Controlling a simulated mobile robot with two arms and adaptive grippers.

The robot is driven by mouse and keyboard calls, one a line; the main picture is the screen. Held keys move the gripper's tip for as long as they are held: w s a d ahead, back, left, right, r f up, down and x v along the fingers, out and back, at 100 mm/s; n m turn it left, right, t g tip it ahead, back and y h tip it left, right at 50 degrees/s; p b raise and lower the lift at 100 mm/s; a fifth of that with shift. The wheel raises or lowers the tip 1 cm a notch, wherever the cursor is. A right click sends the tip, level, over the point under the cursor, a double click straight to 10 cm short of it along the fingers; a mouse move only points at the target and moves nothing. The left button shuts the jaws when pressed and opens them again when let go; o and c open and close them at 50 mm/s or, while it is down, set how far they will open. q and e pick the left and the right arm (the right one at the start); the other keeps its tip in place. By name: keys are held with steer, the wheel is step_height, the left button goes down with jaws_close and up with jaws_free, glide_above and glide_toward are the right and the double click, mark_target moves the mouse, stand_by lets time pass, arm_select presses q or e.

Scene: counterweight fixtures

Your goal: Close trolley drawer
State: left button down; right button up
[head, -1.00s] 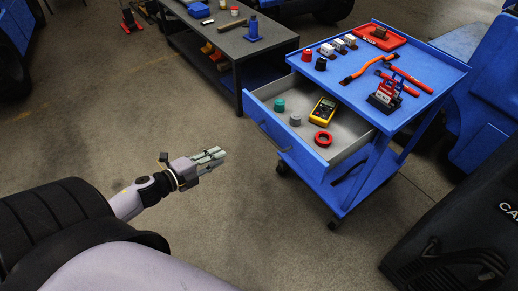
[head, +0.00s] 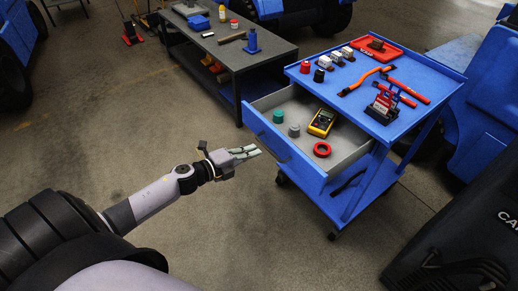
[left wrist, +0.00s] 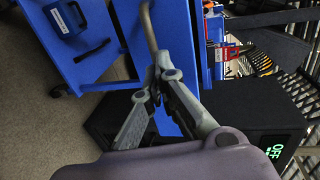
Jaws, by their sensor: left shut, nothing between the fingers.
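The blue trolley (head: 378,163) stands right of centre in the head view. Its drawer (head: 282,152) is pulled out toward the left and holds a teal cap, a grey cap, a yellow multimeter (head: 322,122) and a red tape ring (head: 321,149). My left gripper (head: 254,153) is shut and empty, just short of the drawer front on its left side. In the left wrist view the shut fingertips (left wrist: 158,66) point at the blue drawer front, close to the grey handle (left wrist: 148,22). Whether they touch it I cannot tell. My right gripper is not in view.
The trolley top carries a red tray (head: 376,48), several small parts and red and orange tools. A dark workbench (head: 262,60) stands behind and left of the trolley. A black machine (head: 470,235) stands at the lower right. The floor left of the drawer is clear.

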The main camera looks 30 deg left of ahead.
mark_target(267, 147)
arm_select(q)
steer(key=shift+x, duration=1.65)
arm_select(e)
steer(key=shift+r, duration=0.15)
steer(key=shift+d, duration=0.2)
